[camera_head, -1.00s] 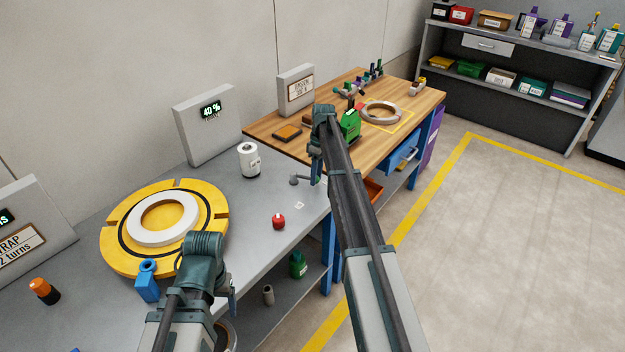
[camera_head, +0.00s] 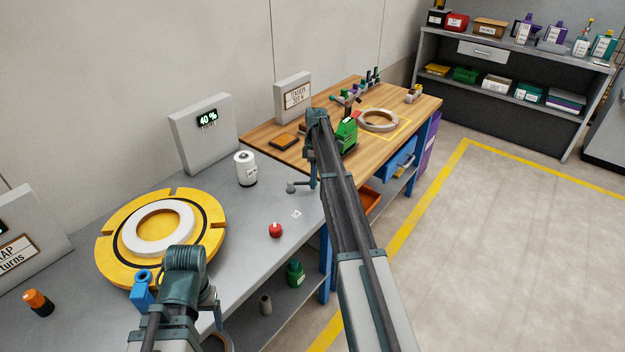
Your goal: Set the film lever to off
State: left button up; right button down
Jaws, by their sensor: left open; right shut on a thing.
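A small grey lever (camera_head: 298,187), which looks like the film lever, stands on the grey bench near its right end. Its round grey pivot is at the left and its arm points right. My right gripper (camera_head: 313,183) reaches down at the lever's right end and is shut on it; the wrist hides part of the grip.
A white ring coil (camera_head: 134,238) lies on the turntable, with a blue clamp (camera_head: 142,290) at its front. A red knob (camera_head: 275,230) and a white canister (camera_head: 246,169) are near the lever. A green tool (camera_head: 347,138) stands on the wooden bench behind my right arm.

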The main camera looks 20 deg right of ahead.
jog(key=shift+w, duration=0.1)
jog(key=c, duration=0.5)
grip_release()
jog(key=r+p, duration=0.4)
jog(key=w+d+r+p, duration=0.1)
jog(key=r+p, duration=0.4)
jog(key=w+r+p, duration=0.1)
jog(key=r+p, duration=0.3)
jog(key=shift+d+r+p, duration=0.25)
jog(key=shift+r+p, duration=0.05)
